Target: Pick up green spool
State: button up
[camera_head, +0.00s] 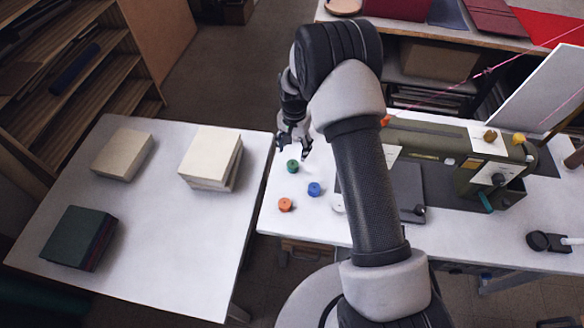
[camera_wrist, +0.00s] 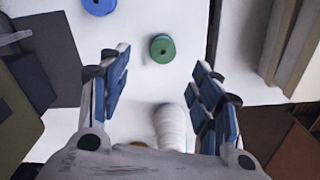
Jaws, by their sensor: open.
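The green spool (camera_head: 292,166) stands on the white sewing table, just below my gripper (camera_head: 294,148) in the head view. In the wrist view the green spool (camera_wrist: 162,48) lies ahead of the fingertips, near the line midway between them. My gripper (camera_wrist: 160,78) is open and empty, its two fingers wide apart. The spool touches neither finger in the wrist view.
A blue spool (camera_head: 314,189) and an orange spool (camera_head: 285,205) stand close by. A white cylindrical thing (camera_wrist: 170,125) lies between my fingers' bases. An olive sewing machine (camera_head: 450,150) stands to the right. A separate table (camera_head: 150,210) with books is left, across a gap.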

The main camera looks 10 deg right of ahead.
aim_at(293, 164)
jog(key=f, duration=0.3)
jog(key=f+b, duration=0.1)
jog(key=f, duration=0.2)
jog(key=f+b, duration=0.1)
jog(key=f, duration=0.2)
jog(key=shift+w+a+f, duration=0.1)
jog(key=shift+w+f, duration=0.15)
jog(key=shift+f, duration=0.1)
jog(key=shift+r, duration=0.1)
jog(key=shift+c, duration=0.5)
jog(key=c, duration=0.8)
